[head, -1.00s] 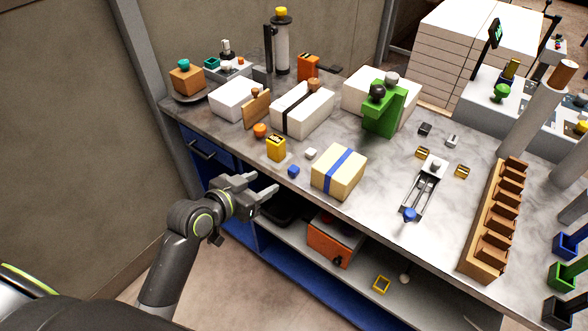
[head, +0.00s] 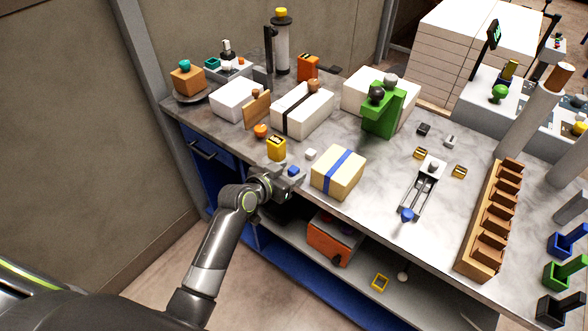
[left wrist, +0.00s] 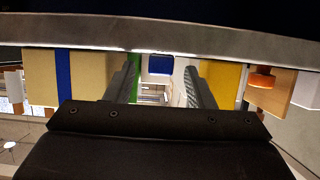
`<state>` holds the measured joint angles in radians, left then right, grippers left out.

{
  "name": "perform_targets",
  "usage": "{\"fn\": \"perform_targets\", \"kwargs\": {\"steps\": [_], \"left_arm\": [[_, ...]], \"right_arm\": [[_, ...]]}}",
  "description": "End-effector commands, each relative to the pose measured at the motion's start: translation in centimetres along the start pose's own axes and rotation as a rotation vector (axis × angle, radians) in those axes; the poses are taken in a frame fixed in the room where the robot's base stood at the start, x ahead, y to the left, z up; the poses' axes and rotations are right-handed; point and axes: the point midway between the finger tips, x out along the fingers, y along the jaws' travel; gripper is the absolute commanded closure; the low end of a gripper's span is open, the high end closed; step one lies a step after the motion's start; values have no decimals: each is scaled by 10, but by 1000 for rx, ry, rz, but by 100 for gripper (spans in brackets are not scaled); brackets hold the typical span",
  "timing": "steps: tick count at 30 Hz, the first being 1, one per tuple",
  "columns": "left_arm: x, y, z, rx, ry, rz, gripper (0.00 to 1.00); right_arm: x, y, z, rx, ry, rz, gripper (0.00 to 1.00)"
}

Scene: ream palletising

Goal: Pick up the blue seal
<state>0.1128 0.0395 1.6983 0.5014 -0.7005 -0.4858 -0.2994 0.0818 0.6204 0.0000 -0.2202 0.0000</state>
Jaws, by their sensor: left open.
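The blue seal (head: 293,171) is a small blue block near the front edge of the grey worktop, between a yellow box and a cream package with a blue band. My left gripper (head: 288,180) is at the table edge just in front of it. In the left wrist view the left gripper (left wrist: 165,85) is open, and the blue seal (left wrist: 160,64) shows between and beyond its fingertips. I cannot tell whether the fingers touch it. My right gripper is not in view.
A yellow box (head: 276,148) stands left of the seal and a cream package (head: 339,172) with a blue band lies right of it. A small white block (head: 311,154) sits just behind. An orange box (head: 335,240) is on the shelf below.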

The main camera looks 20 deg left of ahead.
Motion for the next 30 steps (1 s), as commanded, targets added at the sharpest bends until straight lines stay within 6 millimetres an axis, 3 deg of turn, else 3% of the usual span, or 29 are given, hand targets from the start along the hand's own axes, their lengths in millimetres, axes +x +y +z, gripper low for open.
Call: {"fn": "perform_targets", "kwargs": {"steps": [10,21,30], "left_arm": [[6,0,0,0,0,0,51],[5,0,0,0,-1,0,98],[3,0,-6,1,3,0,99]], "right_arm": [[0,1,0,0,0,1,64],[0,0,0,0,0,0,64],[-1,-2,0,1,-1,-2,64]]}}
